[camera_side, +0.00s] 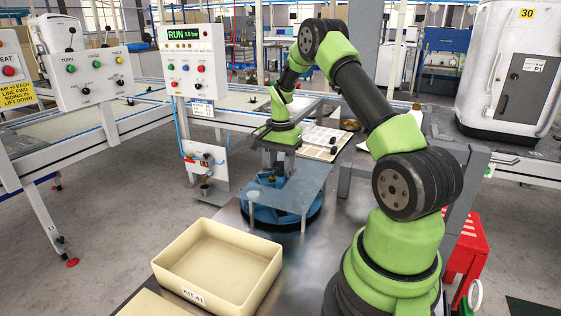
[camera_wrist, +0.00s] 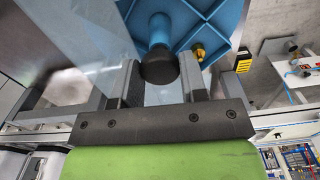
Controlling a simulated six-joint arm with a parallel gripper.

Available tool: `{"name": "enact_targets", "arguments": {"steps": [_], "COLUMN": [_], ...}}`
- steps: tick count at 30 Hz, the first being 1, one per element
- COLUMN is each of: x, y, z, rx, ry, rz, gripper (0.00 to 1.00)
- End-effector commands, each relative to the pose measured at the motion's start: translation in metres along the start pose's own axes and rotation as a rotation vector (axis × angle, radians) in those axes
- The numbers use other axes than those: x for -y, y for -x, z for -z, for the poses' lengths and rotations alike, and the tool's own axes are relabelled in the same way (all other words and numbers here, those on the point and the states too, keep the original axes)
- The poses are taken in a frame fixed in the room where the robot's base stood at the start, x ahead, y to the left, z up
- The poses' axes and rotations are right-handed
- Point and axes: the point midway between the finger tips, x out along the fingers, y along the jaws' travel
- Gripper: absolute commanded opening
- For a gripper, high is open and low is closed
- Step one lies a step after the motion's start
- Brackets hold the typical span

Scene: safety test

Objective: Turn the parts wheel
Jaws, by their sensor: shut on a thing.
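The parts wheel (camera_side: 262,212) is a blue round turntable on the metal table in the side view, partly behind a clear panel (camera_side: 300,185). It also fills the upper middle of the wrist view (camera_wrist: 205,20), with divided compartments. A dark round knob (camera_wrist: 159,65) on a blue post stands up from the wheel. My gripper (camera_wrist: 160,85) is shut on this knob, one finger on each side. In the side view my gripper (camera_side: 277,165) is over the wheel, and its fingertips are hard to make out. A small brass-coloured part (camera_wrist: 198,52) lies in a wheel compartment.
An empty beige bin (camera_side: 217,264) labelled KIT stands at the front of the table. A control panel (camera_side: 192,62) reads RUN behind the wheel. A white cabinet marked 30 (camera_side: 510,65) is at the right. Papers (camera_side: 318,142) lie behind the wheel.

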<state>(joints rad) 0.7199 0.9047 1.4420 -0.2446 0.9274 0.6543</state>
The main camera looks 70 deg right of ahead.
Motion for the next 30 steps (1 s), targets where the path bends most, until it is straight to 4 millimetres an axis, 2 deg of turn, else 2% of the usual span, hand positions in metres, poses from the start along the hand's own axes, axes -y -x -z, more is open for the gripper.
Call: {"name": "enact_targets", "arguments": {"steps": [30], "x": [0.0002], "y": [0.0009], "z": [0.0009], "rx": [-0.003], "ry": [-0.507], "rz": [0.003], "gripper": [0.00]}}
